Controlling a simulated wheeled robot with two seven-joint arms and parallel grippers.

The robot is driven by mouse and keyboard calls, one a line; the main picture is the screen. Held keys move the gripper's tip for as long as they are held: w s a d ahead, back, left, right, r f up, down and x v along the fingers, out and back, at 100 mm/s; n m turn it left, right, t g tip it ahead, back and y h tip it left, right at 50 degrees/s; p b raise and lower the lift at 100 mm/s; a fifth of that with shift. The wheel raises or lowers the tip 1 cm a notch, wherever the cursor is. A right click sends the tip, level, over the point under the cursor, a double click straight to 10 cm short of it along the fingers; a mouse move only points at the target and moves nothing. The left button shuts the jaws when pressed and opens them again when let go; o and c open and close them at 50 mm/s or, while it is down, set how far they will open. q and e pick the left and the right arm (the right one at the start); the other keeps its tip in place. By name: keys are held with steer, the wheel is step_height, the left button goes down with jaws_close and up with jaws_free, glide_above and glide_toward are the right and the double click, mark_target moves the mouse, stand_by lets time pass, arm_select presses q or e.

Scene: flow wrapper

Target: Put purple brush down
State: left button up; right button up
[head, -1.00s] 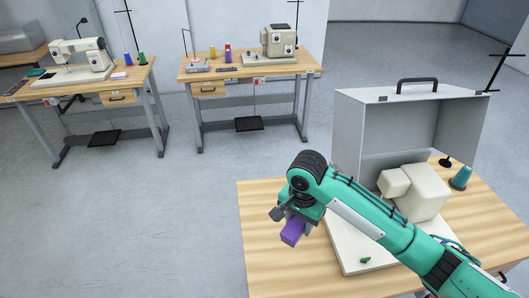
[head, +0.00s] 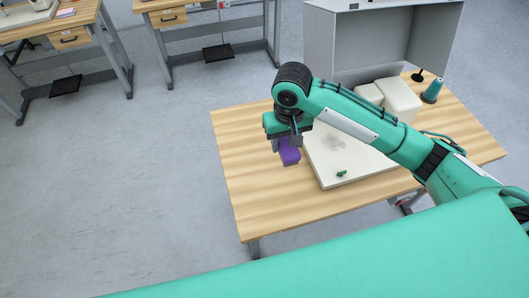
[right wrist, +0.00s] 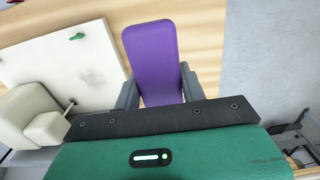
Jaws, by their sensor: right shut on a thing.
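The purple brush (head: 290,156) is held by my right gripper (head: 286,140) over the left part of the wooden table (head: 250,204). In the right wrist view the brush (right wrist: 152,52) points away between the two dark fingers (right wrist: 160,90), which are shut on it. Whether the brush touches the table is hard to tell. My left gripper is not in view.
A white machine base (head: 345,165) with a small green object (head: 342,173) and a dark smudge lies right of the brush. A cream machine (head: 400,98), a teal thread cone (head: 432,91) and a grey open case (head: 370,45) stand behind. Bare wood lies in front and left.

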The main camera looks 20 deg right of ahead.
step_height(320, 180, down, 2)
steer(key=w+a, duration=0.2)
steer(key=p, duration=0.2)
glide_above(273, 183)
step_height(273, 183, down, 15)
steer(key=shift+r, duration=0.1)
steer(key=shift+f, duration=2.25)
steer(key=shift+f, duration=0.1)
steer(key=o, duration=1)
step_height(273, 183, up, 12)
steer(key=shift+r+b, duration=0.15)
steer(key=shift+b, duration=0.45)
steer(key=shift+a, duration=0.1)
